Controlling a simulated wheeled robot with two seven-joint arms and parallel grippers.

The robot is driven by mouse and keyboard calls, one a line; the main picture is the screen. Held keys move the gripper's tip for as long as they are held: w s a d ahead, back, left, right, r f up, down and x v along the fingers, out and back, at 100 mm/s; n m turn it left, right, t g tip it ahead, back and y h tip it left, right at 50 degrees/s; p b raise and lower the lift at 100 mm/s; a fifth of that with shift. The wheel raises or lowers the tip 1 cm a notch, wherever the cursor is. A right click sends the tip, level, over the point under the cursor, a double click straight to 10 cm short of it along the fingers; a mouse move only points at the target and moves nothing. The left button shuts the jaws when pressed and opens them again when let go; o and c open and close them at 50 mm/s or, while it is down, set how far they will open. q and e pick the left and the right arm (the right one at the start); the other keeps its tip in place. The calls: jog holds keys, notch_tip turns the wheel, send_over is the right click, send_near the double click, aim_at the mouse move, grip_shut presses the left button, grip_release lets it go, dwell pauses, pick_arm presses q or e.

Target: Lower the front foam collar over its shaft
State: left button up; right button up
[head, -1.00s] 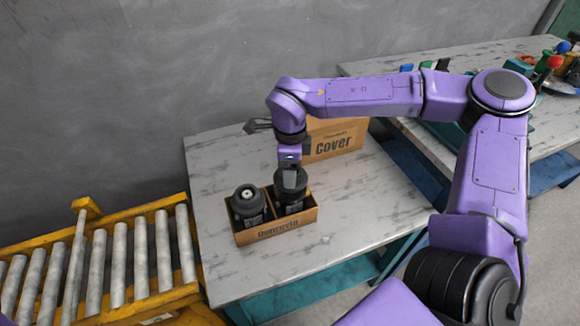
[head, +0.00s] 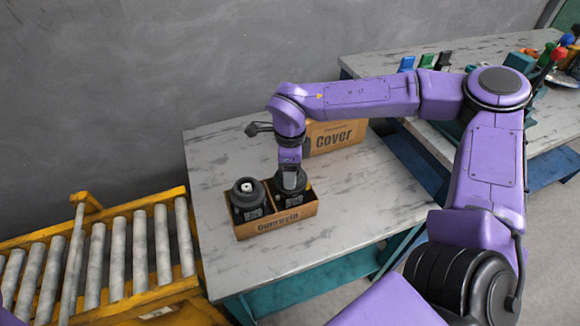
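A brown cardboard box (head: 283,227) stands on the marbled table and holds two dark motors side by side. The left motor (head: 248,205) is upright, with a pale shaft tip showing inside a black ring on top. The right motor (head: 289,200) has a black round piece, seemingly the foam collar (head: 290,180), on its top; its shaft is hidden. My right gripper (head: 290,170) points straight down at this black piece. Its fingers are dark and too small to tell apart, so I cannot see whether they grip it. My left gripper is out of view.
A larger carton marked "Cover" (head: 336,136) stands behind the box, close to my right wrist. A yellow roller conveyor (head: 110,260) is at the left. A second table (head: 400,62) with coloured items is at the back right. The table's front right is clear.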

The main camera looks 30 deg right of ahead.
jog(key=shift+f, duration=0.25)
jog(key=o, duration=1.3)
jog(key=shift+r, duration=0.1)
notch_tip(320, 180, up, 7)
jog(key=p, duration=0.8)
